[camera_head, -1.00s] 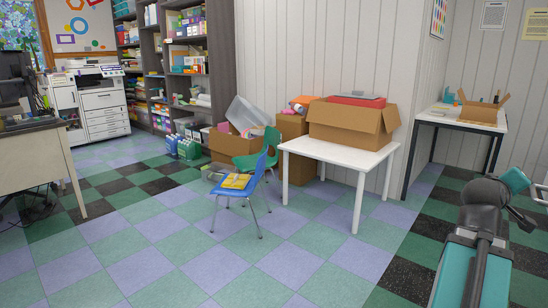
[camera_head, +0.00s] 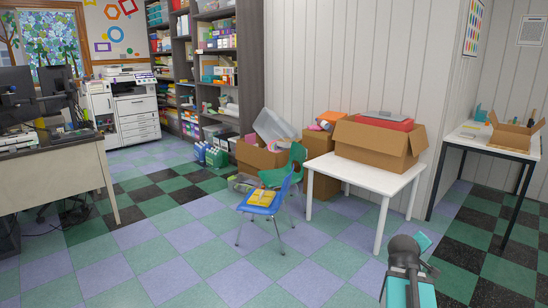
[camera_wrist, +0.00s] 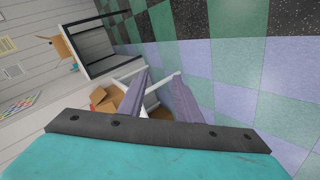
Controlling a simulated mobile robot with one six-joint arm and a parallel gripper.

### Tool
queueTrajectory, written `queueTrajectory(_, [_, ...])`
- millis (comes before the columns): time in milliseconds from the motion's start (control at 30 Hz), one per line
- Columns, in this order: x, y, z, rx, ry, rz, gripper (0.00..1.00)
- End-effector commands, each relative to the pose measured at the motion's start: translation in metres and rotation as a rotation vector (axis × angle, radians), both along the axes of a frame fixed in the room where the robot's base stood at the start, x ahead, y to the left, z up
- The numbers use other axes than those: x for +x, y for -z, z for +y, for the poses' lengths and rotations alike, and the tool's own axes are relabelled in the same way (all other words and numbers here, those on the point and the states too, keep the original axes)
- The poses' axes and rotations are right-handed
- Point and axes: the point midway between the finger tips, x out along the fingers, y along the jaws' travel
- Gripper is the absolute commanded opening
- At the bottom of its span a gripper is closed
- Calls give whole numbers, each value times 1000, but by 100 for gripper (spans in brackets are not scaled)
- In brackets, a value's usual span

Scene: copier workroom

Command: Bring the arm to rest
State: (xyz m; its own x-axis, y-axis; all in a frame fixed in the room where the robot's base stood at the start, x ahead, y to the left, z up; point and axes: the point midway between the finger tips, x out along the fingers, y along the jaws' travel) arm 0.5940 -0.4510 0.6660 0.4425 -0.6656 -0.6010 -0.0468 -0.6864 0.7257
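My arm (camera_head: 405,275) is teal and dark grey and rises from the bottom edge of the head view, right of centre. It is folded, with its dark rounded joint on top and a small teal part behind. The fingers are hidden in the head view. In the wrist view my gripper (camera_wrist: 163,76) has two purple-grey fingers standing apart with a gap between them. It is open, and nothing is held. The white table shows beyond the fingers, apart from them.
A white table (camera_head: 345,172) carrying an open cardboard box (camera_head: 372,147) stands ahead of my arm. A blue chair (camera_head: 265,205) with a yellow item stands left of it. A desk (camera_head: 50,180) is at the left, a black-legged table (camera_head: 465,142) at the right. The middle floor is clear.

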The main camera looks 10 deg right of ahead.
Motion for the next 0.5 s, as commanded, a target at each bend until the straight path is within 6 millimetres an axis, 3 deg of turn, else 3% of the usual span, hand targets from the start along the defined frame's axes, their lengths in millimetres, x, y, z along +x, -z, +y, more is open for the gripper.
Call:
queueTrajectory(200, [21, 38, 54, 83, -65, 76, 31])
queueTrajectory(500, [28, 94, 128, 194, -131, 183, 31])
